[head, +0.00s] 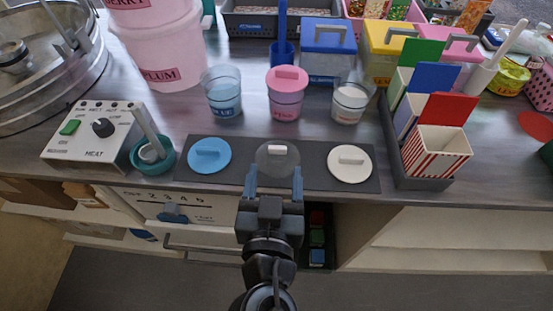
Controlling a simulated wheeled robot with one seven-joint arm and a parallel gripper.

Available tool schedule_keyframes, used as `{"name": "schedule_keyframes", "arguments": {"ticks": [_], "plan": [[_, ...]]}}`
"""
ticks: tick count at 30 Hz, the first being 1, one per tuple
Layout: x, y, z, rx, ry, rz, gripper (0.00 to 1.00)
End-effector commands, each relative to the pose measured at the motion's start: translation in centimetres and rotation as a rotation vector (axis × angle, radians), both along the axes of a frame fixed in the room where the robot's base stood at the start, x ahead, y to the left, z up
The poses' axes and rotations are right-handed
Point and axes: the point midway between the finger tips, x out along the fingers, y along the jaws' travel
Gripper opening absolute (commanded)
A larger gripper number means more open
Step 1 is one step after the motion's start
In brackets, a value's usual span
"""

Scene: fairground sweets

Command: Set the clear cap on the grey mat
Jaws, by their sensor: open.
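The clear cap (277,161), a see-through disc with a pale bar handle, appears to lie on the dark grey mat (321,183), in the middle of a row. A blue cap (209,154) lies to its left and a white cap (350,163) to its right. My gripper (274,171) is open, its blue-grey fingers pointing away from me. In the picture the fingertips lie at the left and right edges of the clear cap. Nothing is held between them. I cannot tell how high the fingers are above the mat.
Behind the mat stand an uncovered blue cup (222,93), a pink cup (286,100) with a lid, and an uncovered white cup (351,100). A heat control box (93,134) and teal pot (157,164) are left. A dark rack of striped boxes (437,155) is right.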

Motion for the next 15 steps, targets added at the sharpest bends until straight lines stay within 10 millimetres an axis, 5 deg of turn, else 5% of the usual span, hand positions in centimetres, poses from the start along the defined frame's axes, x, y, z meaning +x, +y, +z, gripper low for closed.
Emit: {"name": "schedule_keyframes", "arguments": {"ticks": [6,15], "plan": [[-2.0,0.1,0.2,0.0,0.001,0.0,0.67],[-2.2,-0.1,0.2,-0.003,0.004,0.0,0.67]]}}
